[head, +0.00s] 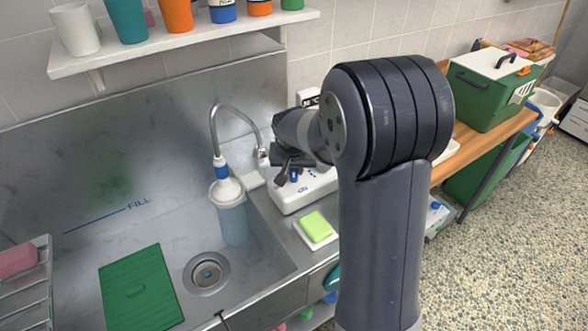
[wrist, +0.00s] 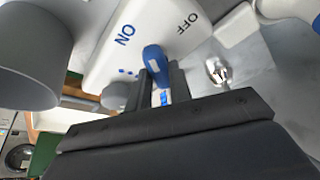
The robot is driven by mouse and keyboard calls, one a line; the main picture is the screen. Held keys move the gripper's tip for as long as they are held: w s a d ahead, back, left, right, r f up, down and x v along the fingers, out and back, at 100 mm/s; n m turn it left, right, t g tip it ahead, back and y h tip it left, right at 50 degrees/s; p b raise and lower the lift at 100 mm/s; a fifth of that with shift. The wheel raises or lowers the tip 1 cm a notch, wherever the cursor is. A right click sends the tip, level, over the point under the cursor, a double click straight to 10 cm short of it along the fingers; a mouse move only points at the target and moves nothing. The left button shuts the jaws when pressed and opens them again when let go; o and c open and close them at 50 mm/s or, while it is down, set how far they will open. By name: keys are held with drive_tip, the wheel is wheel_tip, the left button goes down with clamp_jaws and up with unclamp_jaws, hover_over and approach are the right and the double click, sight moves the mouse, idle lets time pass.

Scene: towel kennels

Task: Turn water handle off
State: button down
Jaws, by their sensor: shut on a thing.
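The water handle is a small blue lever (wrist: 154,60) on a white box (wrist: 120,45) printed ON and OFF in blue and grey. In the wrist view the lever lies between the two dark fingers of my gripper (wrist: 159,78), which is shut on it. The lever's tip is near the middle between the two words. In the head view the white box (head: 305,192) sits on the counter right of the sink, and my gripper (head: 285,172) is over its left end, partly hiding the lever (head: 294,175).
A curved metal faucet (head: 232,108) ends in a blue and white nozzle (head: 222,180) over the sink, with a pale blue column below it. A green sponge (head: 317,227) lies near the box. A shelf (head: 190,40) with cups hangs above. A green cooler (head: 492,90) stands at right.

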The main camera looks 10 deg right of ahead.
drive_tip(key=m+h+b, duration=0.1)
drive_tip(key=m+b, duration=0.3)
drive_tip(key=shift+w+a+f+m+g+h, duration=0.1)
drive_tip(key=shift+a+f+m+g+h, duration=0.1)
drive_tip(key=shift+m+g+h, duration=0.15)
drive_tip(key=m+g+h+b, duration=0.1)
drive_tip(key=m, duration=0.2)
drive_tip(key=shift+w+r+m+b, duration=0.1)
drive_tip(key=shift+m+b, duration=0.15)
drive_tip(key=shift+b, duration=0.15)
drive_tip(key=shift+r+m+g+h, duration=0.1)
drive_tip(key=shift+m+g+h, duration=0.3)
drive_tip(key=shift+m, duration=1)
drive_tip(key=shift+g+y, duration=0.25)
drive_tip(key=c, duration=1.3)
unclamp_jaws()
drive_tip(key=v, duration=1)
drive_tip(key=shift+a+r, duration=0.2)
drive_tip(key=shift+r, duration=0.15)
